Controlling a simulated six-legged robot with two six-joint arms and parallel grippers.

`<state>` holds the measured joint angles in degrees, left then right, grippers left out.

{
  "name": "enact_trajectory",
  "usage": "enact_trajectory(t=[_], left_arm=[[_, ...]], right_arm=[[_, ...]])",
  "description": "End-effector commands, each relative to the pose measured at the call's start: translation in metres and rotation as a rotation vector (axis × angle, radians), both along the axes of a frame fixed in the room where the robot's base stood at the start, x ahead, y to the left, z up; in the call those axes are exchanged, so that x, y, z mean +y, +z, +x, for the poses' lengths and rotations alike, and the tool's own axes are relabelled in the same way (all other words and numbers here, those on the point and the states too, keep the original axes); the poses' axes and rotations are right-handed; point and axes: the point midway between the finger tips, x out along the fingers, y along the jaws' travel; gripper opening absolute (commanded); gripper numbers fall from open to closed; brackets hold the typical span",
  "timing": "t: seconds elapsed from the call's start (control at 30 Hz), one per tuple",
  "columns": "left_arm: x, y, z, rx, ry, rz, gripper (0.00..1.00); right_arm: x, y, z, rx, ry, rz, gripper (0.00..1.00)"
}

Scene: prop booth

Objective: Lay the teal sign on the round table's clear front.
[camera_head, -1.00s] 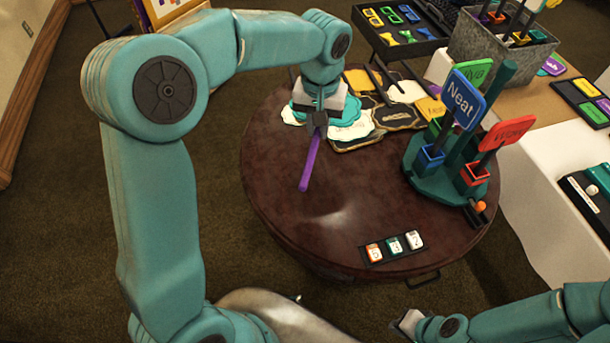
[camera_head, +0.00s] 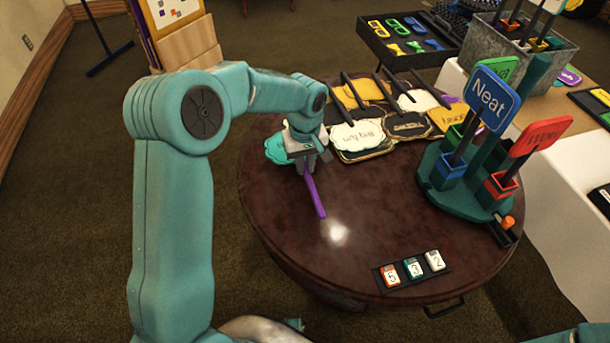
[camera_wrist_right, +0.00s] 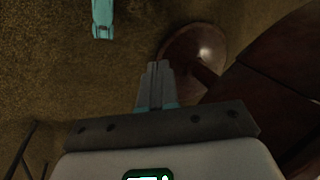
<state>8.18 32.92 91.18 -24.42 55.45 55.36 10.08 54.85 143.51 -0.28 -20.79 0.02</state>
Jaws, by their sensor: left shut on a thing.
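My left gripper (camera_head: 308,158) is shut on the purple stick (camera_head: 314,195) of the teal sign (camera_head: 278,149). The sign's scalloped teal head shows to the left of the gripper, partly hidden by it, near the back left rim of the round table (camera_head: 365,215). The stick points toward the table's front; whether it touches the top I cannot tell. The table's dark front left top is bare. My right gripper (camera_wrist_right: 155,80) shows in the right wrist view with its fingers together and nothing between them.
Several flat signs with dark sticks (camera_head: 360,137) lie at the table's back. A green rack (camera_head: 450,195) holds upright signs on the right, including the blue Neat sign (camera_head: 492,98). A number strip (camera_head: 412,271) lies near the front right edge. A grey bin (camera_head: 520,45) stands beyond.

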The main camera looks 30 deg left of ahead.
Motion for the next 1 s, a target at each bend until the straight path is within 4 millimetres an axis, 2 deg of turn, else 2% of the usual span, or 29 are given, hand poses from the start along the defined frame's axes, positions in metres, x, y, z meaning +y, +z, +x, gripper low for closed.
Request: enact_trajectory(t=[0.17, 0.3, 0.4, 0.77, 0.8, 0.83, 0.87, 1.0], left_arm=[[0.0, -0.014, 0.001, 0.001, -0.002, 0.001, 0.0], [0.001, -0.037, 0.001, 0.004, -0.001, 0.0, 0.0], [0.001, -0.048, 0.002, 0.0, -0.001, 0.0, 0.0], [0.001, -0.053, 0.002, -0.001, -0.002, 0.001, 0.0], [0.001, -0.051, 0.002, -0.001, -0.002, 0.001, 0.29], [0.001, -0.051, 0.002, -0.001, -0.002, 0.001, 0.39], [0.001, -0.051, 0.002, 0.0, -0.002, 0.0, 0.42], [0.001, -0.051, 0.002, 0.0, -0.002, 0.0, 0.42]], right_arm=[[0.0, -0.001, 0.0, 0.0, 0.0, 0.0, 0.0], [0.0, -0.003, 0.0, 0.0, 0.0, 0.0, 0.0], [0.0, -0.004, 0.0, 0.0, 0.0, 0.0, 0.0], [0.0, -0.009, 0.0, 0.0, 0.0, 0.0, 0.0], [0.0, -0.007, 0.0, 0.0, 0.0, 0.0, 0.0], [0.0, -0.006, 0.0, 0.0, 0.0, 0.0, 0.0], [0.0, -0.006, 0.0, 0.0, 0.0, 0.0, 0.0], [0.0, -0.006, 0.0, 0.0, 0.0, 0.0, 0.0]])
